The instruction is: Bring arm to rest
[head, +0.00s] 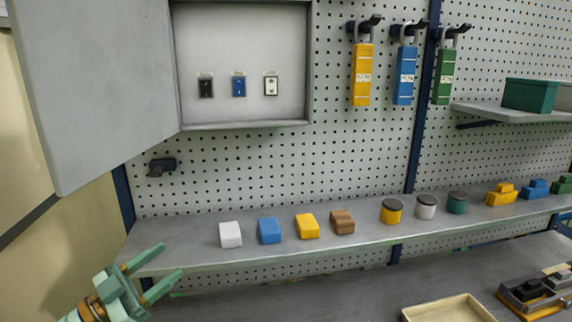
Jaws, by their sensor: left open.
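My left gripper (154,271) is at the lower left of the head view, pale green, with its two fingers apart and nothing between them. It points up and to the right, near the left front end of the grey shelf (185,256). No object touches its fingers as far as I can see. My right gripper is not in the head view.
The shelf bears white (230,234), blue (269,230), yellow (307,226) and brown (342,221) blocks, then round lidded tins (391,211). An open grey cabinet (245,40) hangs above. A cream tray (447,309) lies on the lower bench (340,296).

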